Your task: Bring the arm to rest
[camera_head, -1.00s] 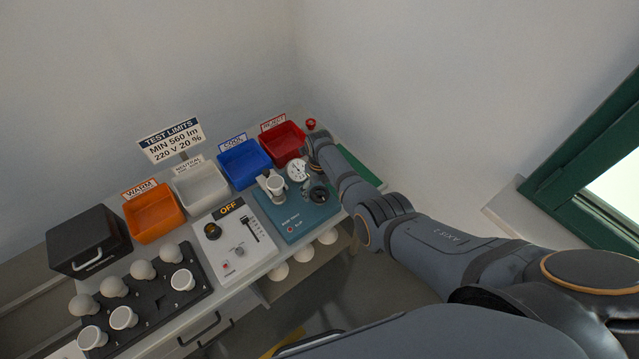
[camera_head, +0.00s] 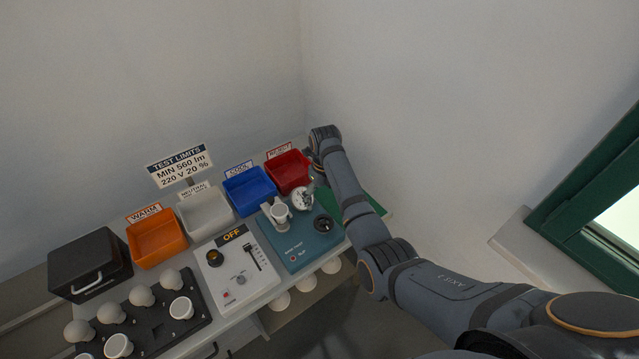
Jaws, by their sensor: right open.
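My right arm reaches in from the lower right of the head view. My right gripper (camera_head: 316,170) is at the far right end of the bench, beside the red bin (camera_head: 289,171) and above the green mat (camera_head: 377,207). Its fingers are mostly hidden behind the wrist; it is open and I see nothing held in it. My left gripper is not in view.
Orange (camera_head: 158,241), white (camera_head: 206,214) and blue (camera_head: 248,191) bins line the back. A teal tester (camera_head: 300,243), a white switch panel (camera_head: 236,270) reading OFF, a black bulb tray (camera_head: 150,325) and a black case (camera_head: 90,264) stand nearby. The wall is at right.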

